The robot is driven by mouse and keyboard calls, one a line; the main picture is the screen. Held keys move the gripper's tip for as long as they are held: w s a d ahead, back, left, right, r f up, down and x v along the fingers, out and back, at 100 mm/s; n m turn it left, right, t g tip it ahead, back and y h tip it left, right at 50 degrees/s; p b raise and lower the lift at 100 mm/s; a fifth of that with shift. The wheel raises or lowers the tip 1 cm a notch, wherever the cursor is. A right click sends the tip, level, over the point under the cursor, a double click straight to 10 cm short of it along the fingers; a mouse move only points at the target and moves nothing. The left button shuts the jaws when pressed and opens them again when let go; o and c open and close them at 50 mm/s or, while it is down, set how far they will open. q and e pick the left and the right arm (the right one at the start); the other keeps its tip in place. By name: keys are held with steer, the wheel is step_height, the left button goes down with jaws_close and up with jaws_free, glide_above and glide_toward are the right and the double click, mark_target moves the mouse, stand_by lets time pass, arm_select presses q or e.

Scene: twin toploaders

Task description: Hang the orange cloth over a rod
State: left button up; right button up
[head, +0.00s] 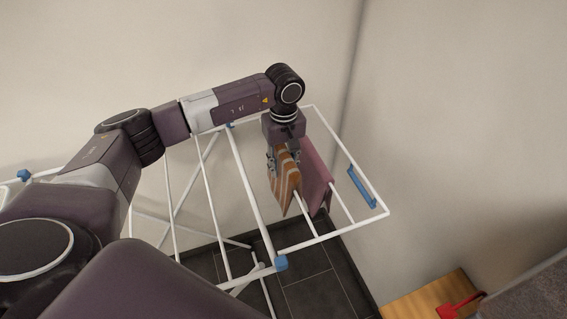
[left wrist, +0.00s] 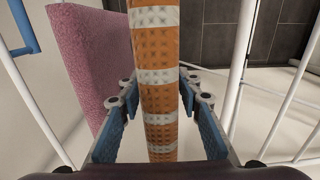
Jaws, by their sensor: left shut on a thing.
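The orange cloth (head: 287,184), with white stripes, hangs folded from my left gripper (head: 284,152) over the right part of the white drying rack (head: 240,180). In the left wrist view the cloth (left wrist: 155,45) runs between the two blue finger pads of the gripper (left wrist: 158,108). The gripper is shut on it. A white rod (head: 305,217) shows just below and right of the cloth in the head view. Whether the cloth rests on that rod or straddles it, I cannot tell. My right gripper is not in view.
A pink cloth (head: 316,180) hangs close to the right of the orange one; it also shows in the left wrist view (left wrist: 88,60). Blue clips (head: 361,187) sit on the rack. Walls stand behind and right. A wooden surface (head: 430,300) with a red object is lower right.

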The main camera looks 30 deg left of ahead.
arm_select(q)
steer(key=shift+f+b, duration=2.15)
steer(key=shift+f, duration=0.65)
steer(key=o, duration=1.2)
steer(key=shift+o, duration=0.2)
